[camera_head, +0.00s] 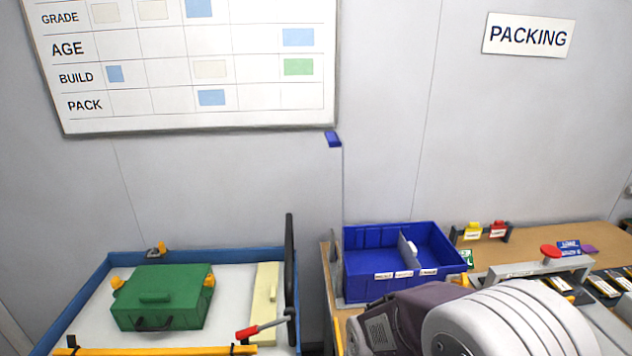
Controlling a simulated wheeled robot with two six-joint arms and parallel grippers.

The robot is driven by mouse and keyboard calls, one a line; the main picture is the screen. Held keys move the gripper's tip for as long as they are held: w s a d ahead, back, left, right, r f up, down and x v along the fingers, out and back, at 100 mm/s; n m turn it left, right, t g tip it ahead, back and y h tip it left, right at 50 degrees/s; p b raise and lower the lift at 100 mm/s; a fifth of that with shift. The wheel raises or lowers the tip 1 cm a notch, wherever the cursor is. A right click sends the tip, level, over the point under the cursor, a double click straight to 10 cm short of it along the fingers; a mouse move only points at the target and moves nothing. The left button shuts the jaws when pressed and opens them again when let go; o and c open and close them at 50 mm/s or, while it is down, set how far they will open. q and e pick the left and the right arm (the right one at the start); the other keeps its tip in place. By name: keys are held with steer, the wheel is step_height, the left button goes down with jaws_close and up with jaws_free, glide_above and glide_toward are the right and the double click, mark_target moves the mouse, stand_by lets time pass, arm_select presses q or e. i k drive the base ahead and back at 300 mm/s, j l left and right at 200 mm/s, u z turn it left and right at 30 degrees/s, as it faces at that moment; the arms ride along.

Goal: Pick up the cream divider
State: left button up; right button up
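A cream, flat, upright-long piece (264,291), which looks like the cream divider, lies at the right side of the white-floored, blue-rimmed tray table (75,290) at the lower left. A black upright bar (290,265) stands close along its right side, and a red-handled lever (262,328) crosses near its lower end. No gripper is at the cream piece. My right arm fills the bottom right, but its fingertips do not show. My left gripper is not in view.
A green case (163,297) lies left of the cream piece. A yellow bar (155,350) runs along the table's front. A blue bin (370,262) with a grey partition (408,249) stands on the wooden bench (590,236), right of a gap. Yellow and red clips (485,231) stand behind.

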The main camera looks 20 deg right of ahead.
mark_target(408, 251)
steer(key=j+z, duration=0.15)
steer(key=z, duration=0.3)
steer(key=j+z, duration=0.2)
steer(key=z, duration=0.25)
